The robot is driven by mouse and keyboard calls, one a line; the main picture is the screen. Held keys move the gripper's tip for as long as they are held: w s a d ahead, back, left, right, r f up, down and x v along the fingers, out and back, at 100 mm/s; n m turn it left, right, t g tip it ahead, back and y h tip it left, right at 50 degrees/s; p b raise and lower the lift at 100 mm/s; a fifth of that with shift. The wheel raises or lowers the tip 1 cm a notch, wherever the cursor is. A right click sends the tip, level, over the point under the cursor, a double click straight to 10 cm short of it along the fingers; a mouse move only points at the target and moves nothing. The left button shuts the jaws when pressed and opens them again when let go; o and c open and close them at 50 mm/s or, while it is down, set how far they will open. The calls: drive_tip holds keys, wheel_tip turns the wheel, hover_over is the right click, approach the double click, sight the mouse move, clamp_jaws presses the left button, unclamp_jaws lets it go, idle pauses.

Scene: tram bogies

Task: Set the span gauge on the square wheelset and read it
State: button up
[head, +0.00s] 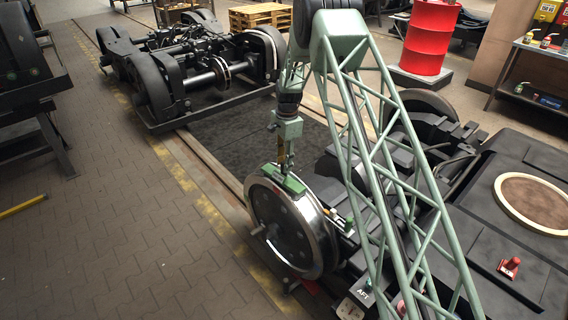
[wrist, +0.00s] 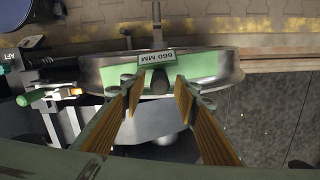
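The span gauge (head: 283,179) is a green bar lying along the top of the near wheel of the wheelset (head: 290,230). In the wrist view the gauge (wrist: 190,67) lies across the wheel's bright rim (wrist: 234,68). Its plate (wrist: 160,56) reads "660 MM", upside down in that view. A dark knob (wrist: 160,82) stands up from its middle. My gripper (head: 284,158) is right above the gauge. In the wrist view my gripper (wrist: 158,88) has its ribbed fingers apart, one on each side of the knob, with gaps showing. The gauge's underside is hidden.
A black bogie frame (head: 520,250) marked AFT lies at the right, with a red-handled part (head: 509,267) on it. Another bogie (head: 190,65) stands behind left. A red drum (head: 428,38) and pallets (head: 260,15) are at the back. The paved floor at left is mostly clear.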

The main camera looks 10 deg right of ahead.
drive_tip(key=shift+r, duration=0.15)
wheel_tip(320, 180, up, 13)
drive_tip(key=p, duration=0.2)
drive_tip(key=shift+d, duration=0.3)
idle(0.5)
drive_tip(key=shift+w, duration=0.1)
idle(0.7)
